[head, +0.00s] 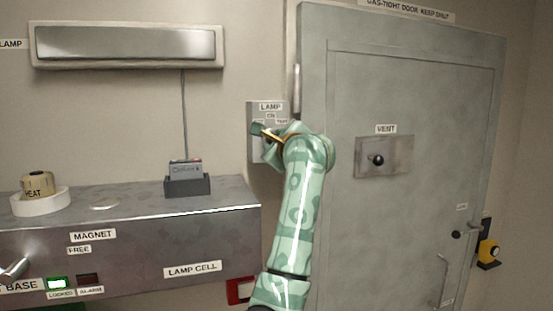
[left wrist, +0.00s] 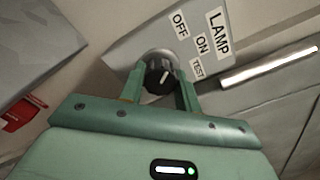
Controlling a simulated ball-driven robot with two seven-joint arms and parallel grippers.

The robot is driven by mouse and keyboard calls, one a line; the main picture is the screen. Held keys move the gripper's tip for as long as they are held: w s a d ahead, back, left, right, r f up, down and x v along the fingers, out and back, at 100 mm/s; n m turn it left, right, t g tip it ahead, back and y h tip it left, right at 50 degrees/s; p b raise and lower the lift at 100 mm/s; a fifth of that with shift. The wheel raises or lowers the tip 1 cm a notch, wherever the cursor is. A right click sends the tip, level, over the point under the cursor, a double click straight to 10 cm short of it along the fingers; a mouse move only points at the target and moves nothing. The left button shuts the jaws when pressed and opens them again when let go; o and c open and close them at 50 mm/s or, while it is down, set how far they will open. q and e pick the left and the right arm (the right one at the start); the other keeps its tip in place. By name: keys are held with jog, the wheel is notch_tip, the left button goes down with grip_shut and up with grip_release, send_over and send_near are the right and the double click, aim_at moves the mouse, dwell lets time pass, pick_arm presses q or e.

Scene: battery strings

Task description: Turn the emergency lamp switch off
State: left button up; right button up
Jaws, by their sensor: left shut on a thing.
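The lamp switch is a black round knob (left wrist: 160,76) with a white pointer line, on a grey plate (left wrist: 128,44) marked LAMP, OFF, ON and TEST. In the left wrist view the line points up and right, roughly toward ON. My left gripper (left wrist: 160,84) has one finger on each side of the knob and is shut on it. In the head view the left gripper (head: 264,132) is at the lamp switch plate (head: 257,150) and hides the knob. The long lamp (head: 125,44) is on the wall at upper left; its panel looks grey. My right gripper is not in view.
A grey door (head: 400,230) with a VENT knob (head: 378,160) stands right of the switch. A red frame (head: 238,291) is below.

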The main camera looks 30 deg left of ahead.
pick_arm(q)
jog(key=shift+n+b, duration=0.9)
jog(key=o, duration=1)
jog(key=shift+c, duration=0.2)
jog(key=b+v, duration=0.4)
jog(key=v, duration=1.2)
jog(key=shift+s, duration=0.2)
